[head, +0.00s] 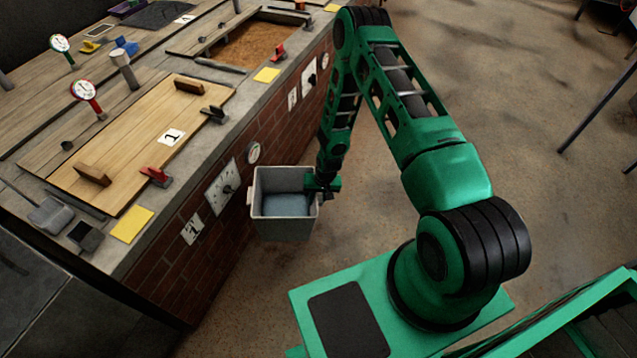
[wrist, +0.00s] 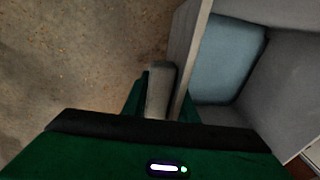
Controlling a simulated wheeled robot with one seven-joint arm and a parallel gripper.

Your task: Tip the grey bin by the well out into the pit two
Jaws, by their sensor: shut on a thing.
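The grey bin (head: 284,228) hangs upright beside the brick wall of the bench, above the floor. Its inside shows a bluish-grey surface (head: 284,204), which also shows in the wrist view (wrist: 226,60). My gripper (head: 320,184) is shut on the bin's handle at its right side. In the wrist view the grey handle (wrist: 160,92) sits between the fingers beside the bin wall. An open pit (head: 258,46) with brown grain-like filling lies in the bench top, farther back. I cannot read a number on it for certain.
A wooden lid (head: 135,140) marked 1 covers a front pit, with brown handles and red and black clamps around it. Dial gauges (head: 84,91) stand on the bench (head: 215,130). Open floor (head: 540,215) lies to the right.

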